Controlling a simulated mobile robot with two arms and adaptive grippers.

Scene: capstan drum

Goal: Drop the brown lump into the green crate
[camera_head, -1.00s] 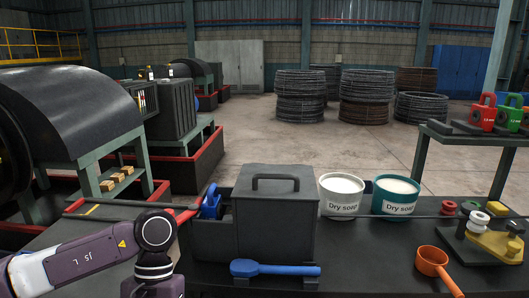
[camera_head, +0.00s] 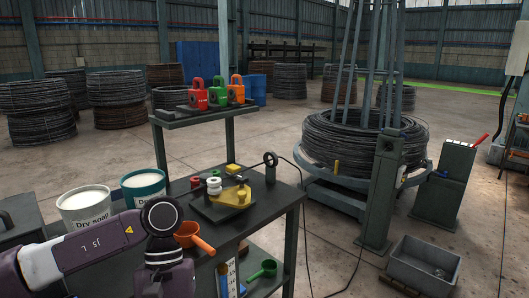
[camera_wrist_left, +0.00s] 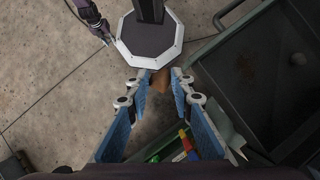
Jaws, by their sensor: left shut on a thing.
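In the left wrist view, my left gripper (camera_wrist_left: 160,86) is shut on the brown lump (camera_wrist_left: 161,79). The lump is small and partly hidden between the blue-sided fingers. To its right is a large, dark grey-green open container (camera_wrist_left: 262,65). I cannot tell whether this is the green crate. The held lump appears to the left of this container, not over it. In the head view, my left arm comes in from the left, but its gripper is out of frame. A purple arm at the top left of the wrist view seems to be mine; its gripper (camera_wrist_left: 105,37) is too small to judge.
In the head view, a dark table holds soap buckets (camera_head: 143,187), an orange scoop (camera_head: 193,237) and a yellow fixture (camera_head: 226,196). A wire coil stand (camera_head: 365,145) and a grey bin (camera_head: 423,268) stand to the right.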

